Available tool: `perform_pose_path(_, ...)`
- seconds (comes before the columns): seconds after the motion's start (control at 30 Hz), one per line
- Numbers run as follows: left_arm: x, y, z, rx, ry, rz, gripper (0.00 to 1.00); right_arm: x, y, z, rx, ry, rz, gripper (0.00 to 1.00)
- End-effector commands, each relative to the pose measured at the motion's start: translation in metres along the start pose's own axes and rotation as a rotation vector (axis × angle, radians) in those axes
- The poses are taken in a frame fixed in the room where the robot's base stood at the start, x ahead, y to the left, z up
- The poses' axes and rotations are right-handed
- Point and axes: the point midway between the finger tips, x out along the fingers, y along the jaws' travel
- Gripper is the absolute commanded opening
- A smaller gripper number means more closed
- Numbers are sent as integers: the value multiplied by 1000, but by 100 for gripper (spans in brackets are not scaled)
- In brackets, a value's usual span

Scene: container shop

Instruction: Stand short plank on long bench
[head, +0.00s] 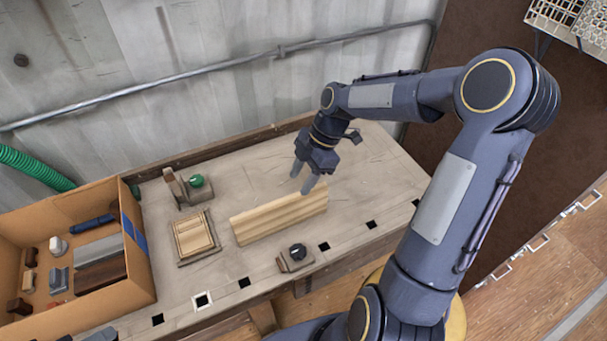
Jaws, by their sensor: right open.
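A pale wooden plank (279,217) is on the long bench (365,170), near its middle. It appears to rest on a long edge, with a broad face toward the front of the bench. My right gripper (303,177) is open and empty. Its fingers point down just behind and above the plank's top edge, toward its right end. I cannot tell whether a finger touches the plank. My left gripper is not in view.
A cardboard box (140,262) with several tools and blocks stands at the left. A small wooden tray (196,238), a device with a green knob (196,181) and one with a black knob (297,252) flank the plank. The bench's right end is clear.

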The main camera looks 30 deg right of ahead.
Motion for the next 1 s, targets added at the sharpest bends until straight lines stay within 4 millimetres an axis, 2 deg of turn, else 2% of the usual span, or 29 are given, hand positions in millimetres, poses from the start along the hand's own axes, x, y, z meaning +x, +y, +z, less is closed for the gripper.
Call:
perform_pose_path(0.13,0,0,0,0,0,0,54,-14,-6,-6,40,-17,11,43)
perform_pose_path(0.23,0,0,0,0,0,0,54,-30,-23,-18,168,-59,49,43)
perform_pose_path(0.37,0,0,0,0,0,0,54,-57,-65,-38,466,-100,157,43)
perform_pose_path(0.5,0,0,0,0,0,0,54,-74,-118,-56,846,-41,301,43)
perform_pose_path(0.6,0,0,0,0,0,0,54,-76,-150,-64,1093,59,375,43)
perform_pose_path(0.7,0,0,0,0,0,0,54,-73,-175,-70,1293,171,408,43)
perform_pose_path(0.83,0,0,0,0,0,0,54,-67,-192,-74,1454,279,414,43)
perform_pose_path(1.0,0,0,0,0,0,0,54,-64,-199,-75,1525,325,407,43)
